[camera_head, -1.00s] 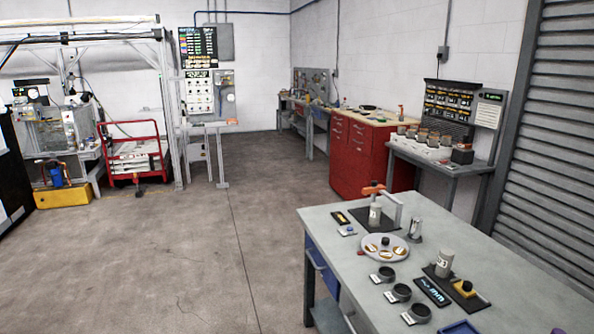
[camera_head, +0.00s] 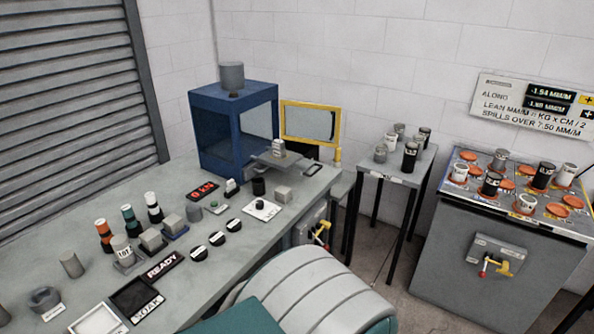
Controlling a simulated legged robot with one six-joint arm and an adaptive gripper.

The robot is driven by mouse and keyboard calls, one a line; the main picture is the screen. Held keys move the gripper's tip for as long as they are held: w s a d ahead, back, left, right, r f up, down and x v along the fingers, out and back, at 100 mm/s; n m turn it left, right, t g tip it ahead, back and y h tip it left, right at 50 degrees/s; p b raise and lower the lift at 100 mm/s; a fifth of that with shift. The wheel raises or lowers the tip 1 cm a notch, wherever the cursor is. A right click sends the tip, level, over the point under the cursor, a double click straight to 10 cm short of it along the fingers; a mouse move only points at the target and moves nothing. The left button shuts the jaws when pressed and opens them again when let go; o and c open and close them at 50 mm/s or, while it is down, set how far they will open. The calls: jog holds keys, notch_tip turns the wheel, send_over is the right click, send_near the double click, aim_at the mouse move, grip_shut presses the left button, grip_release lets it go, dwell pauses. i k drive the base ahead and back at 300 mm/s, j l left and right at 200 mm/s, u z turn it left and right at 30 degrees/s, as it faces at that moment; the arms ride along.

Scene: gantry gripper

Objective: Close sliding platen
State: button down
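A blue test machine (camera_head: 215,130) with a grey cylinder (camera_head: 232,76) on top stands at the far end of the long grey bench. Its yellow-framed door (camera_head: 311,122) is swung open to the right. A flat grey plate (camera_head: 291,160), which looks like the sliding platen, sticks out of the machine's front over the bench. A small light block (camera_head: 278,147) sits on the plate. A dark handle loop (camera_head: 313,169) shows at the plate's right end. The machine's inside is mostly hidden. My gripper is not in view.
The bench (camera_head: 75,222) holds bottles, blocks, black discs and a red "0 kN" display (camera_head: 202,191). A small table (camera_head: 399,165) with several cups stands right of the machine, then a grey cabinet (camera_head: 480,250) with cups on top. A narrow floor strip (camera_head: 375,262) shows between.

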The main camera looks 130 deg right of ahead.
aim_at(292, 160)
jog(key=k+j+z, duration=0.2)
jog(key=z, duration=0.3)
jog(key=k+j+z, duration=0.1)
jog(key=z, duration=0.35)
jog(key=k+z, duration=0.1)
jog(key=z, duration=3)
jog(key=i+z, duration=0.2)
jog(key=z, duration=0.2)
jog(key=i+j+z, duration=0.1)
jog(key=i, duration=0.3)
jog(key=i+j+z, duration=0.1)
jog(key=i+j, duration=0.15)
jog(key=i, duration=0.15)
